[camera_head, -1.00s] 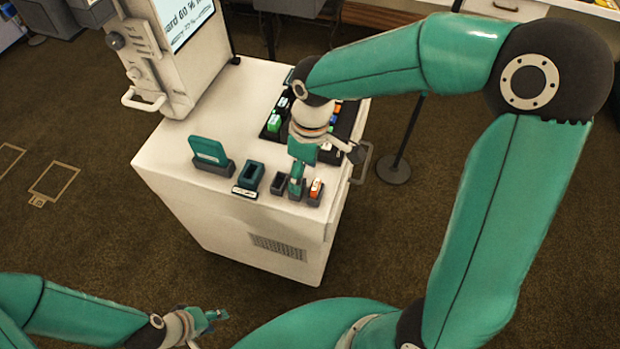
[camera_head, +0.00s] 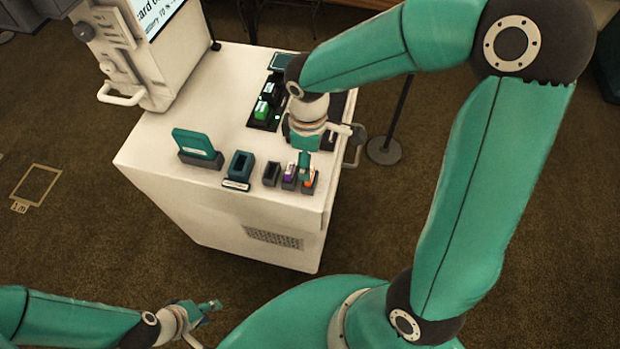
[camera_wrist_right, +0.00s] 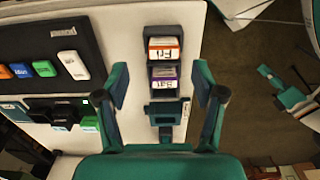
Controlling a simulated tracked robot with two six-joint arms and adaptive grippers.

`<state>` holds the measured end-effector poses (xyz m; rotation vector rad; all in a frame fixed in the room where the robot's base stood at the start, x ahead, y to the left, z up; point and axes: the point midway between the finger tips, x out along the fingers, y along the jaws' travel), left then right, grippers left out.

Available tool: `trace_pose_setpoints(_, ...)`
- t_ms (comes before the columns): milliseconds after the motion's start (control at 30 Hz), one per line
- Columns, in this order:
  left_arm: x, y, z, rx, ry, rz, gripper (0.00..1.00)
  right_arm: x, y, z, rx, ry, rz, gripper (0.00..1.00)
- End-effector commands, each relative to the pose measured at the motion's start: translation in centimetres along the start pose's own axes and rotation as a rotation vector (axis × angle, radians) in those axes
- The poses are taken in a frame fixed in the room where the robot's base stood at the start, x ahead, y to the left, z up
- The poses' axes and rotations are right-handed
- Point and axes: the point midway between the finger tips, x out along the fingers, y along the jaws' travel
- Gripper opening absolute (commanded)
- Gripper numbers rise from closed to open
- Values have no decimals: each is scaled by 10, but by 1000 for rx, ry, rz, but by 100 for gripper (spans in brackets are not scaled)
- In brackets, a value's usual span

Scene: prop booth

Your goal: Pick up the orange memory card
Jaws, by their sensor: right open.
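The orange memory card (camera_head: 308,182) stands in a small dark holder at the right end of the holder row on the white cabinet. In the right wrist view the orange card (camera_wrist_right: 163,48), with a white label, lies just beyond the fingertips, centred between them. My right gripper (camera_wrist_right: 161,72) is open and empty, its fingers apart on either side of the holder row. In the head view my right gripper (camera_head: 305,162) is just above the orange card and partly covers it. My left gripper (camera_head: 212,306) is low, far from the cabinet; its opening is unclear.
A purple card (camera_head: 290,173) stands in the adjacent holder. An empty dark holder (camera_head: 271,174), a teal holder (camera_head: 240,165) and an upright teal block (camera_head: 196,145) are further left. A black tray (camera_wrist_right: 52,35) with several coloured cards lies behind the row. A screen unit rises at the cabinet's left.

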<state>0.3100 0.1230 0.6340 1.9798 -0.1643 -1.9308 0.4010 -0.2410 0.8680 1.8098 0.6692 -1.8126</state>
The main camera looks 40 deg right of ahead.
Motion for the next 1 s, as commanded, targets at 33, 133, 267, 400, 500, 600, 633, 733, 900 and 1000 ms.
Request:
trace_pose_setpoints(33, 0, 0, 0, 0, 0, 0, 40, 2, 0, 0, 1, 0, 0, 69)
trace_pose_setpoints(133, 0, 0, 0, 0, 0, 0, 40, 9, -1, 2, 1, -2, -1, 69)
trace_pose_setpoints(267, -1, 0, 0, 0, 0, 0, 40, 27, -4, 4, 0, -4, -2, 69)
trace_pose_setpoints(400, 0, 0, 0, 0, 0, 0, 40, 46, -5, 4, 2, -2, -2, 69)
trace_pose_setpoints(500, 1, 0, 0, 0, 0, 0, 40, 52, -5, 4, 0, 1, -1, 69)
trace_pose_setpoints(600, 1, 0, 0, 0, 0, 0, 40, 53, -4, 4, 1, 2, 0, 69)
trace_pose_setpoints(633, 0, 0, 0, 0, 0, 0, 40, 53, -4, 4, 1, 2, 0, 69)
trace_pose_setpoints(733, 0, 0, 0, 0, 0, 0, 40, 53, -4, 4, 1, 2, 0, 69)
trace_pose_setpoints(900, 1, 0, 0, 0, 0, 0, 40, 53, -4, 4, 2, 2, 0, 40)
trace_pose_setpoints(1000, 1, 0, 0, 0, 0, 0, 40, 53, -4, 4, 2, 2, -1, 24)
